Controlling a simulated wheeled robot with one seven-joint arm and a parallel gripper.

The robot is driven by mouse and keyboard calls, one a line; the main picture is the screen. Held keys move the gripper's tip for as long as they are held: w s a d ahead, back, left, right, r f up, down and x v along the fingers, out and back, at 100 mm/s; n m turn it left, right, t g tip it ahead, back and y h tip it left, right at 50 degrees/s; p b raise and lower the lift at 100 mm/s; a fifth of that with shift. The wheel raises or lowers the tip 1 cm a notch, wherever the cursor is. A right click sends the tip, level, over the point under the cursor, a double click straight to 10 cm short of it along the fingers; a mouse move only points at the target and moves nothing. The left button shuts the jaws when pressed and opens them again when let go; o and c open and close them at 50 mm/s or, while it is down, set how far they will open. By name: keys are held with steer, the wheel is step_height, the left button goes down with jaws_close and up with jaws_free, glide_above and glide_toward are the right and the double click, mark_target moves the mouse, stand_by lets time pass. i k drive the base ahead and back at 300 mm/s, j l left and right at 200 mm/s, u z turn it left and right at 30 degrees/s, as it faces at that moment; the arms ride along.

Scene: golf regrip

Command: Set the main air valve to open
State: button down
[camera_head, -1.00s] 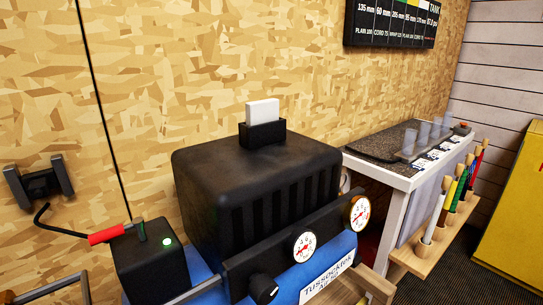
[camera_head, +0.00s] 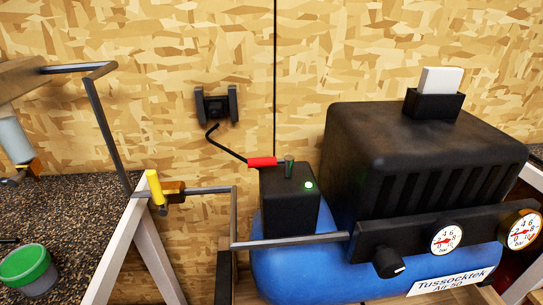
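A valve with a yellow lever (camera_head: 155,188) and a brass-coloured body (camera_head: 172,192) sits at the left end of a grey pipe (camera_head: 208,190), left of the compressor. The lever stands near upright, leaning slightly left, roughly across the horizontal pipe. No label shows on it, so I cannot tell for certain that it is the main air valve. The pipe bends down and runs right to the blue compressor tank (camera_head: 315,272). A red sleeve (camera_head: 262,162) lies at the black box (camera_head: 290,200) with a lit green lamp (camera_head: 309,185). My gripper is not in view.
A black compressor housing (camera_head: 405,150), gauges (camera_head: 446,239) and a black knob (camera_head: 388,262) are at right. At left are a speckled bench top (camera_head: 60,215), a green-lidded pot (camera_head: 25,265), and a grey cylinder with a brass fitting (camera_head: 15,140). A wall socket (camera_head: 216,105) is behind.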

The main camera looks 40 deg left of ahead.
mark_target(152, 176)
steer(key=u, duration=1.6)
